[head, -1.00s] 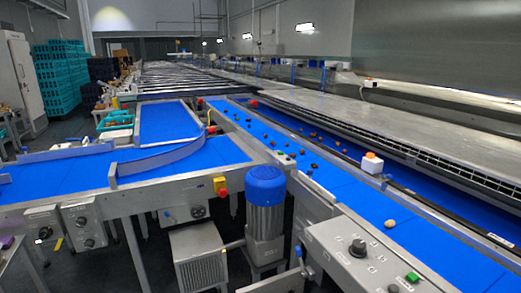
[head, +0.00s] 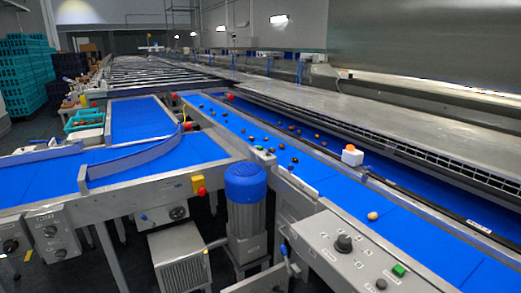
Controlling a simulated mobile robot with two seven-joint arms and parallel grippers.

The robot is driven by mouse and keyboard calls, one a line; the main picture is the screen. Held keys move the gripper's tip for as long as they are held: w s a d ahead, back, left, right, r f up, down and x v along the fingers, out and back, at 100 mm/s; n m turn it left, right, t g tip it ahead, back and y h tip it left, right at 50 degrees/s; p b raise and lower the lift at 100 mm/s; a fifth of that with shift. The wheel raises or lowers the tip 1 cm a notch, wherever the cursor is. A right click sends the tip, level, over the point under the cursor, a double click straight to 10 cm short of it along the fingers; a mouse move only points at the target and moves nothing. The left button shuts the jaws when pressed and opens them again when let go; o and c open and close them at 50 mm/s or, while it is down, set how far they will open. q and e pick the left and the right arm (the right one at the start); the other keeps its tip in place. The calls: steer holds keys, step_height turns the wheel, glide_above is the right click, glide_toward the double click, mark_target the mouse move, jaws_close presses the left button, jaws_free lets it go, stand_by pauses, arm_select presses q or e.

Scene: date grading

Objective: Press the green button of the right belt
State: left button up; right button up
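A black rotary knob (head: 344,243) and a small dark round button (head: 381,284) sit on the same panel. The right belt (head: 330,187) is blue and runs away behind the panel, with several dates (head: 297,130) scattered along it and one lighter brown date (head: 373,216) near the panel. Neither of my grippers shows in the head view.
A blue-topped motor (head: 245,185) and a finned grey box (head: 180,255) stand left of the panel. The left blue belt (head: 140,165) has a curved metal guide. A red-and-yellow stop button (head: 199,186) sits on its frame. Blue and teal crates (head: 25,75) are stacked at the far left.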

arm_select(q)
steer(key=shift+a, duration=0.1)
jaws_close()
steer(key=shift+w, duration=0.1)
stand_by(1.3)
